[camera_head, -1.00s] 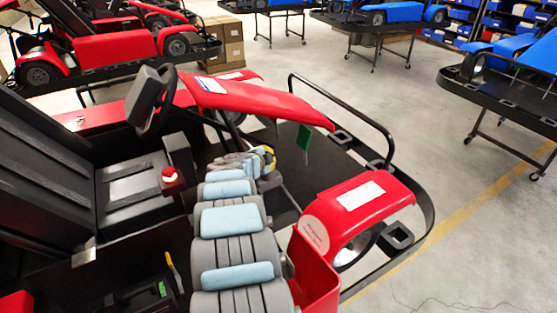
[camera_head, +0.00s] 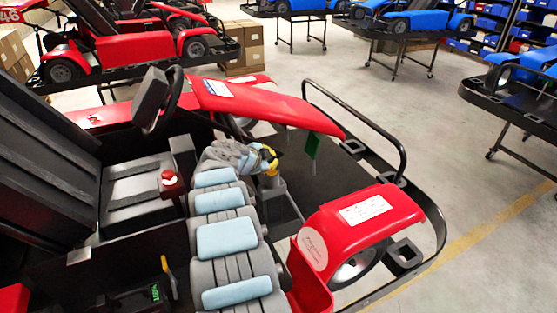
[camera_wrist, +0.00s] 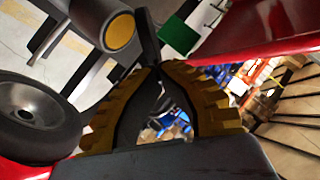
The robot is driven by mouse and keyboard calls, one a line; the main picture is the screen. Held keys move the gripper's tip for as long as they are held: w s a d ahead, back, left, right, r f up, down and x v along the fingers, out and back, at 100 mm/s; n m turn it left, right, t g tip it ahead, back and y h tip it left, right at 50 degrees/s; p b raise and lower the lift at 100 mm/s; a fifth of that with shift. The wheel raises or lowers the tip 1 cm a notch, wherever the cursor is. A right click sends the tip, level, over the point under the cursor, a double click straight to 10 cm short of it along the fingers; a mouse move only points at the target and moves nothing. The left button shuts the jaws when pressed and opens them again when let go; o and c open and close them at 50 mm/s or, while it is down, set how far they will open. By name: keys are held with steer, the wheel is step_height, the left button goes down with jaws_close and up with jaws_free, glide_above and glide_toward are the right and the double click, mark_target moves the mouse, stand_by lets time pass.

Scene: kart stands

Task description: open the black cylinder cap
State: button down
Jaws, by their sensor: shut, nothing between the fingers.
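A dark grey cylinder (camera_head: 272,187) stands in the red kart, just below my gripper (camera_head: 272,158) in the head view. In the wrist view the cylinder (camera_wrist: 95,48) shows at the upper left with a round yellow face (camera_wrist: 121,31) at its end. A narrow black piece (camera_wrist: 146,38) stands beside that face, close to the fingertips. It may be the cap seen edge-on; I cannot tell, nor whether it touches the fingers. My gripper also shows in the wrist view (camera_wrist: 155,70), its brown ribbed fingers meeting at the tips with nothing between them.
A green tag (camera_head: 312,146) hangs near my gripper under the red bodywork (camera_head: 270,103). The steering wheel (camera_head: 163,98) and black seat (camera_head: 40,150) are at the left. A wheel (camera_wrist: 35,115) is close at left in the wrist view. Blue karts on stands (camera_head: 400,15) are farther back.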

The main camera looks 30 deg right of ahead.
stand_by(0.5)
steer(key=c, duration=1.8)
jaws_free()
steer(key=o, duration=0.5)
steer(key=shift+r, duration=0.1)
steer(key=shift+s+a+r, duration=0.2)
steer(key=shift+a+r, duration=0.1)
steer(key=shift+r, duration=0.15)
steer(key=v, duration=0.6)
steer(key=shift+w+a+f, duration=0.1)
steer(key=shift+a, duration=0.05)
